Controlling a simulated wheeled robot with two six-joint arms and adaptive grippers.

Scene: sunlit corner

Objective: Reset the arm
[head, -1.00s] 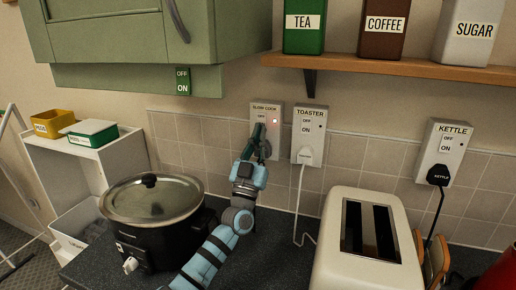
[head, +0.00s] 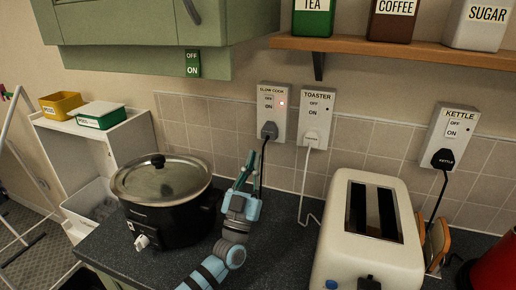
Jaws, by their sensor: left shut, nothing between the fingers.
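My left gripper (head: 249,158) is shut and empty. It points up over the counter, between the slow cooker and the toaster, below the slow cooker socket (head: 270,103). The gripper appears apart from the socket and plug. My left arm comes up from the bottom of the head view. My right gripper is not in view.
The black slow cooker (head: 170,222) with a glass lid stands left of my arm. The cream toaster (head: 340,240) stands to the right. Toaster socket (head: 313,108) and kettle socket (head: 455,130) are on the wall. A wooden shelf (head: 400,52) and green cupboard (head: 140,65) hang above.

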